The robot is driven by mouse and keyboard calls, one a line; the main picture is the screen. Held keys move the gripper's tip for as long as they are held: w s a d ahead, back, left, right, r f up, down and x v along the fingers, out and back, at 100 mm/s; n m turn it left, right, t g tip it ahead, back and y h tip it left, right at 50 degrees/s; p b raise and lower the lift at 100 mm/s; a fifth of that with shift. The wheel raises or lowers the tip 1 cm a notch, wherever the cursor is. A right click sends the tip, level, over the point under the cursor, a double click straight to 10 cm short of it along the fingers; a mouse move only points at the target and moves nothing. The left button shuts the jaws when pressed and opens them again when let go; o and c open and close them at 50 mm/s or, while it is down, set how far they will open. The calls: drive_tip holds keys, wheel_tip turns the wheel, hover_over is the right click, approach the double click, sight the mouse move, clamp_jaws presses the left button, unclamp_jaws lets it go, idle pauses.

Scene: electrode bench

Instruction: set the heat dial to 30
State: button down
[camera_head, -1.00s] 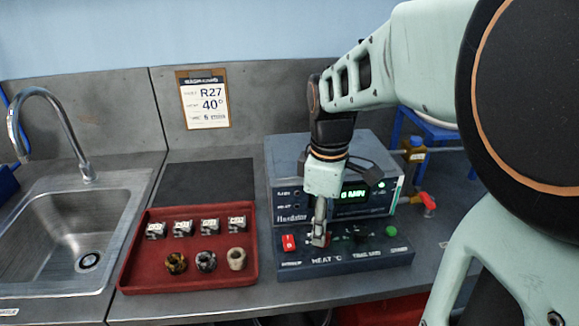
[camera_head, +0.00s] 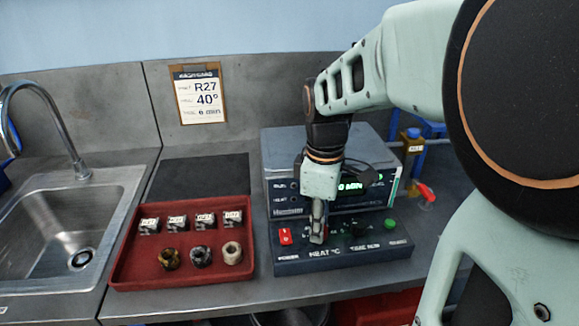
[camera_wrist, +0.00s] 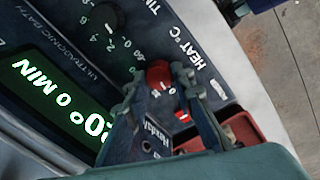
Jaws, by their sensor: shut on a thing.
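The heat dial is a red knob, seen in the wrist view (camera_wrist: 158,72), on the dark control panel (camera_head: 345,257) in front of the bath. My gripper (camera_head: 317,240) points straight down over it. In the wrist view my gripper (camera_wrist: 160,78) has its fingers on both sides of the knob, shut on it. The fingers hide most of its scale, so I cannot read its setting. The green display (camera_wrist: 60,100) shows a temperature ending in 0°, its first digit partly hidden, and 0 MIN.
The red power switch (camera_head: 285,236) is just left of the gripper. The black time dial (camera_head: 358,229) and green button (camera_head: 390,224) are to its right. A red tray (camera_head: 120,275) with blocks and round pieces lies left. A wall card (camera_head: 200,95) reads R27, 40°.

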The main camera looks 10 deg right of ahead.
drive_tip(key=m+p, duration=0.1)
drive_tip(key=m, duration=0.2)
drive_tip(key=shift+m, duration=0.3)
drive_tip(key=shift+m+p, duration=0.7)
drive_tip(key=shift+m, duration=1.3)
drive_tip(key=c, duration=1.7)
unclamp_jaws()
drive_tip(key=shift+o, duration=0.2)
drive_tip(key=shift+w, duration=0.1)
